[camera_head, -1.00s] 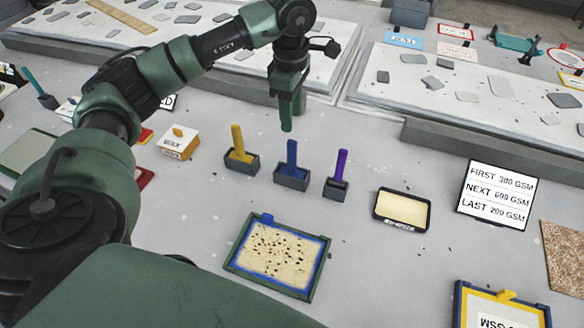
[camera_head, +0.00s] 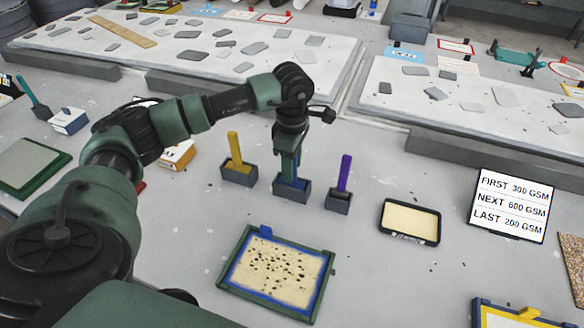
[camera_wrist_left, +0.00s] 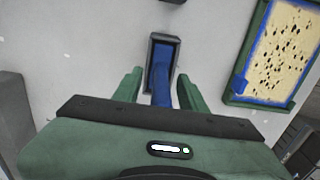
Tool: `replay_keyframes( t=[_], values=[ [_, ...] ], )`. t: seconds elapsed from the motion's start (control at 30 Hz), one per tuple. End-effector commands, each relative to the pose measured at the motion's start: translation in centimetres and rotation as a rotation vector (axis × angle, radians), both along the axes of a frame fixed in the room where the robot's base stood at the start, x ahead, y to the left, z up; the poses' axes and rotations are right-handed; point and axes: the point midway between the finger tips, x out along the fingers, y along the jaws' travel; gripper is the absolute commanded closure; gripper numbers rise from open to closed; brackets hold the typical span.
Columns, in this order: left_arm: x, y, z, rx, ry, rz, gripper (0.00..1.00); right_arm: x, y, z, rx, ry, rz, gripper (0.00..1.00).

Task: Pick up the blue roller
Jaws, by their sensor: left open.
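The blue roller (camera_wrist_left: 160,88) stands in a small dark holder (camera_head: 291,194) between the yellow and purple ones. In the head view my left gripper (camera_head: 290,168) is right over it and hides most of its handle. In the left wrist view my left gripper (camera_wrist_left: 157,92) is open, with one green finger on each side of the blue handle. The fingers look apart from the handle, with no grip on it. My right gripper is not in view.
A yellow roller (camera_head: 235,150) stands just left and a purple roller (camera_head: 344,173) just right, each in a holder. A blue-edged framed panel (camera_head: 323,275) lies in front. A cream tray (camera_head: 409,239) and a text sign (camera_head: 508,204) are to the right.

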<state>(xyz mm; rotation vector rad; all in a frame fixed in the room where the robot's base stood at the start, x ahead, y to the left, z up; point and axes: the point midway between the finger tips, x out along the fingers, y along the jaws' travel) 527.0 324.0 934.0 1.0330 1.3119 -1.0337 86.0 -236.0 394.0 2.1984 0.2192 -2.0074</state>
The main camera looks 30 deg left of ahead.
Motion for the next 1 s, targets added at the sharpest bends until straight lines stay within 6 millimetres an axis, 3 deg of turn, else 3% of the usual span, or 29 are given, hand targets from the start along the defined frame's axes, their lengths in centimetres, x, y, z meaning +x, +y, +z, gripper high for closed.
replay_keyframes(
  t=[0.33,0.5,1.0],
  values=[
    [-0.01,0.00,-1.13,0.000,0.000,-0.001,0.58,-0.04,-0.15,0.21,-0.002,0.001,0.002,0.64],
    [-0.01,0.00,-1.10,0.000,0.000,-0.001,1.00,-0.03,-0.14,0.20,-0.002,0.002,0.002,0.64],
    [0.07,0.02,-0.18,0.000,-0.002,0.000,1.00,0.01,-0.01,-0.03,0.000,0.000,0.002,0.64]
  ],
)
